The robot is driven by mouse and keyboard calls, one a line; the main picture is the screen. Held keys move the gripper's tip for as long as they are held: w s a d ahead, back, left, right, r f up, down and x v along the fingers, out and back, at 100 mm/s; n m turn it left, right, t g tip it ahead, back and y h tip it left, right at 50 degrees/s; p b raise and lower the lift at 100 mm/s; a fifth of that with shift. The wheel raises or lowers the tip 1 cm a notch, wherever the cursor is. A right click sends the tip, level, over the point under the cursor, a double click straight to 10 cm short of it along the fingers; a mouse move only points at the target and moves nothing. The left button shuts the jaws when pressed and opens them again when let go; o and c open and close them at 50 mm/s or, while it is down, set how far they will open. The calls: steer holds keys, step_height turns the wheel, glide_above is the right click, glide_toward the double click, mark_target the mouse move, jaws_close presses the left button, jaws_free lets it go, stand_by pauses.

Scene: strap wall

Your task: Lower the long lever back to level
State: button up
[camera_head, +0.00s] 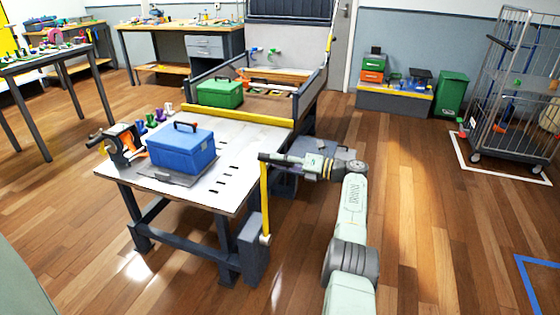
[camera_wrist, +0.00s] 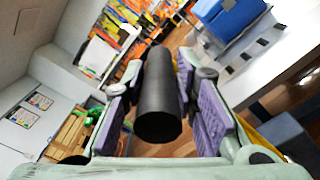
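The long lever (camera_head: 264,200) is a yellow bar standing upright at the near right corner of the workbench, rising from a pivot on a dark post (camera_head: 252,250). A dark round handle (camera_head: 270,157) sticks out sideways from its top. My gripper (camera_head: 288,162) is at that handle, pointing left in the head view. In the wrist view, the black handle (camera_wrist: 158,105) lies end-on between my two purple finger pads. Narrow gaps seem to show on both sides, so the fingers look open around it. The lever's bar is mostly hidden in the wrist view.
The workbench (camera_head: 235,172) carries a blue toolbox (camera_head: 181,147), a green box (camera_head: 219,92) and a clamp-like tool (camera_head: 124,143) at its left edge. A wire cage trolley (camera_head: 515,90) stands far right. The floor (camera_head: 430,220) right of my arm is clear.

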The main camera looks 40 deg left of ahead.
steer(key=shift+o, duration=1.3)
steer(key=shift+w+r, duration=0.1)
steer(key=shift+w, duration=0.3)
steer(key=shift+o, duration=0.3)
steer(key=shift+s, duration=0.1)
steer(key=v, duration=1.2)
